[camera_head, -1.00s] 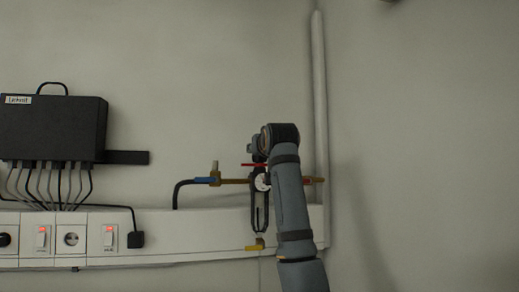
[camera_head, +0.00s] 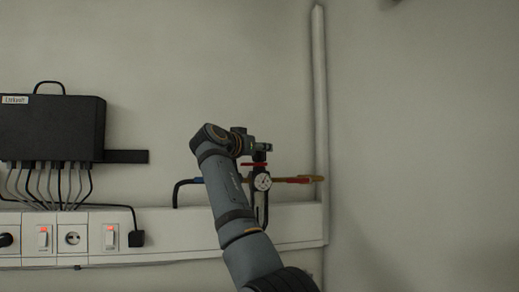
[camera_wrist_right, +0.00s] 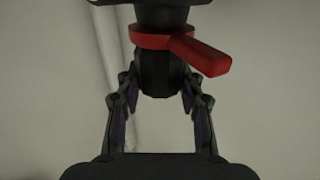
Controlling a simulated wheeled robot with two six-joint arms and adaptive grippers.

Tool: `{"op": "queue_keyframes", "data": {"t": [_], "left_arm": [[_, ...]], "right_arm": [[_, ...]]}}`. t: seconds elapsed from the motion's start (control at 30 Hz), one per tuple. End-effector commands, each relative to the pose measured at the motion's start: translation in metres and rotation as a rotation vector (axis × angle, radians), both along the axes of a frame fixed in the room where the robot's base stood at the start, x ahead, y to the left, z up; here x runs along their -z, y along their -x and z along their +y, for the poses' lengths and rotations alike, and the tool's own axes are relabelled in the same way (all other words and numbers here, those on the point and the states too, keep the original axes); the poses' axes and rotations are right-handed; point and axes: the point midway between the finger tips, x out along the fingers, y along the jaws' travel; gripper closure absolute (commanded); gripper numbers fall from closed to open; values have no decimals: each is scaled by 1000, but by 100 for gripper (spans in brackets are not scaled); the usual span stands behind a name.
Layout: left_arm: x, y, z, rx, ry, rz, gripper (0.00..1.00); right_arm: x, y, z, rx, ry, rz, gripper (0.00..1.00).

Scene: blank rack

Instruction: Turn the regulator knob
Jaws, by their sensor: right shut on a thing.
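My right arm hides part of the pipe. My left gripper is not in view.
A black box (camera_head: 52,128) with several cables is on the wall at left, above a white trunking (camera_head: 180,222) with switches and sockets. A vertical white pipe (camera_head: 319,110) stands at the wall corner. The wall above the regulator is bare.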

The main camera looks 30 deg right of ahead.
Motion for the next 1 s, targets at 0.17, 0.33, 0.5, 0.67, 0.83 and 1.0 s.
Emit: {"op": "queue_keyframes", "data": {"t": [0.17,0.33,0.5,0.67,0.83,1.0], "left_arm": [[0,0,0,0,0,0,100],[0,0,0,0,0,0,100],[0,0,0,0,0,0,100],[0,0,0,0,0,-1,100],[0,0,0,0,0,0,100],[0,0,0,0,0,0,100]], "right_arm": [[-1,0,0,36,1,2,94],[-1,0,0,56,0,0,94],[0,0,0,64,0,0,94],[0,0,0,64,0,0,94],[0,0,0,64,-1,1,94],[0,0,0,64,-1,1,44]]}}
